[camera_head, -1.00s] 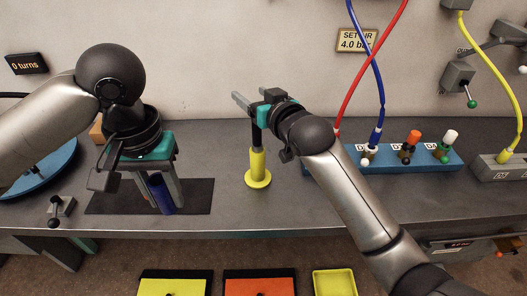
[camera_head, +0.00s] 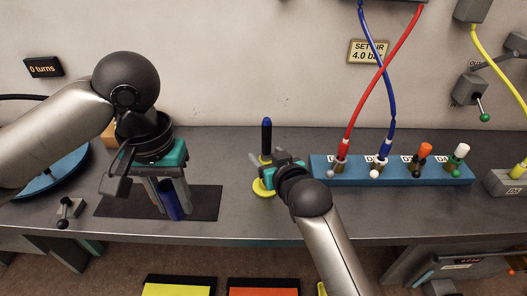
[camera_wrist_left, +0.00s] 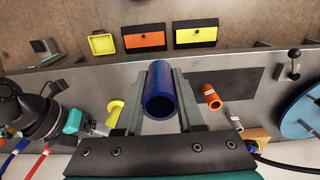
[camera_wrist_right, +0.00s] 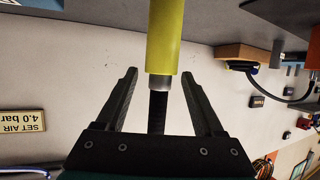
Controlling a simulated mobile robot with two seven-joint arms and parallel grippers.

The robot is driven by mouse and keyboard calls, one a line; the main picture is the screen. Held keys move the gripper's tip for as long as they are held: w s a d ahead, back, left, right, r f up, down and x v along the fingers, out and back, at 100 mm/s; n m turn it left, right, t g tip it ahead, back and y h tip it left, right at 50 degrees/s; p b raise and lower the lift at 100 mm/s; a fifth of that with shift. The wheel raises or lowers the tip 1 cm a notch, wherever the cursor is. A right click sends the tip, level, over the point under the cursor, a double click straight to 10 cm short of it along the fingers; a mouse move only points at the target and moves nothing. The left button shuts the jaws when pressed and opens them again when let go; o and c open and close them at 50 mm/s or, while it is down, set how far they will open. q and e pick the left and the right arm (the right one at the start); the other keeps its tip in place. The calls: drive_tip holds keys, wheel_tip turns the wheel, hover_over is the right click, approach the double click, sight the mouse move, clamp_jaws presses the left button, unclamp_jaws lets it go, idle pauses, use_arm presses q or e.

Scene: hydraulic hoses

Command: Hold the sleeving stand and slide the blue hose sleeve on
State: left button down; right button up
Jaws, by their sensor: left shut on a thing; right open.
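The sleeving stand has a round yellow base (camera_head: 260,188) and a dark upright rod with a blue top (camera_head: 266,135). My right gripper (camera_head: 262,160) is open at the stand. In the right wrist view its yellow post (camera_wrist_right: 165,40) and black rod (camera_wrist_right: 157,108) show between the spread fingers; contact cannot be told. The blue hose sleeve (camera_head: 170,202) is a short hollow tube. My left gripper (camera_head: 168,190) is shut on it and holds it over the dark mat, left of the stand. The left wrist view looks into the sleeve's open end (camera_wrist_left: 160,103).
A blue manifold block (camera_head: 392,171) with red and blue hoses stands right of the stand. A dark mat (camera_head: 205,203) lies under the sleeve. A blue disc (camera_head: 55,175) and a small lever (camera_head: 66,212) are at left. Bench between mat and stand is clear.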

sight(263, 152)
drive_tip(key=shift+x, duration=2.05)
drive_tip(key=shift+c, duration=0.4)
clamp_jaws()
use_arm(q)
drive_tip(key=w+d+r+n, duration=0.2)
drive_tip(key=w+d+r, duration=0.1)
drive_tip(key=w, duration=0.3)
drive_tip(key=w+d+r+n, duration=0.1)
drive_tip(key=w+d+r, duration=0.3)
drive_tip(key=w+d, duration=0.2)
drive_tip(key=w+d+r+n, duration=0.2)
drive_tip(key=w+d+r, duration=0.2)
drive_tip(key=w+d, duration=0.1)
drive_tip(key=shift+w+d+r+n, duration=0.1)
drive_tip(key=shift+w+d+n, duration=0.2)
drive_tip(key=shift+w, duration=0.35)
drive_tip(key=shift+w+d+r, duration=0.2)
drive_tip(key=shift+d+r, duration=0.1)
drive_tip(key=shift+r, duration=0.2)
